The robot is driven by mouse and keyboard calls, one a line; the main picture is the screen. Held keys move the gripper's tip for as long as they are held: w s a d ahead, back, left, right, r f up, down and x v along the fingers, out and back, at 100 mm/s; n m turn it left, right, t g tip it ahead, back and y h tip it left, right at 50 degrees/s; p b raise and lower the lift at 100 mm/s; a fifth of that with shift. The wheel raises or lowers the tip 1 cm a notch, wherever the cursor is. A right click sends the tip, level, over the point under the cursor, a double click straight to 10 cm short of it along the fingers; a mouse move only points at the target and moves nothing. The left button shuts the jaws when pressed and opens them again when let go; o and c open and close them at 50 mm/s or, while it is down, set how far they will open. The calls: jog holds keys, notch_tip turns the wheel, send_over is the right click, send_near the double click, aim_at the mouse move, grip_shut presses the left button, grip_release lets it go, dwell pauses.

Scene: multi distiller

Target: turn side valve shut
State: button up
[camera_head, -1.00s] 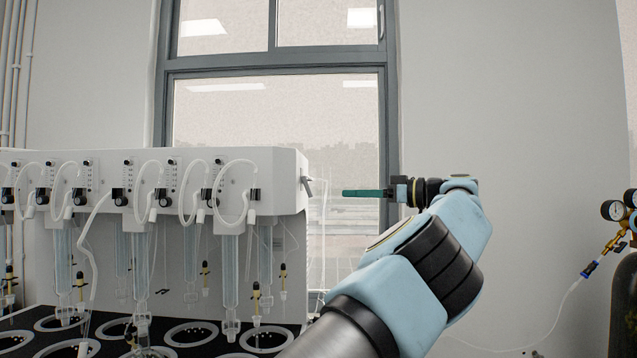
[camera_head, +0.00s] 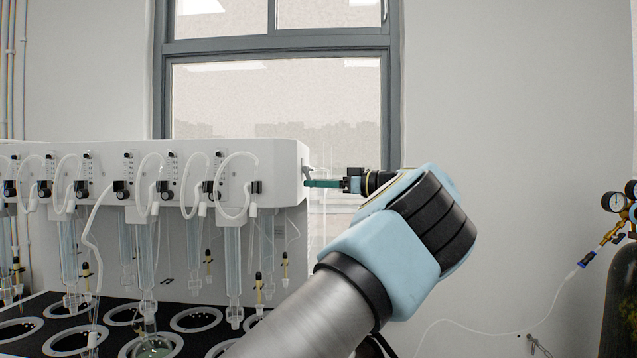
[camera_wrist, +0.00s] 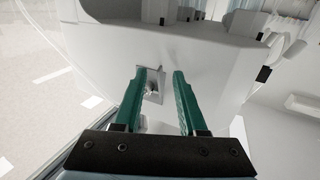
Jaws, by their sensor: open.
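The side valve (camera_wrist: 153,88) is a small metal part on a square plate on the distiller's white end face. In the wrist view it shows between my gripper's fingers, nearer the left one. In the head view the valve's handle (camera_head: 308,173) shows at the right end of the white distiller housing (camera_head: 250,152). My gripper (camera_head: 308,183) has green fingers pointing left, with the tips at the end face beside the valve. In the wrist view my gripper (camera_wrist: 160,72) is open, with a clear gap between the fingers. Whether a finger touches the valve cannot be told.
Glass tubes and white hoses (camera_head: 238,195) hang along the distiller's front, above a black deck with round openings (camera_head: 196,319). A window (camera_head: 280,110) is behind. A gas cylinder with gauges (camera_head: 620,215) stands at the far right.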

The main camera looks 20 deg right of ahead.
grip_shut()
jog(key=shift+f, duration=0.15)
dwell(0.4)
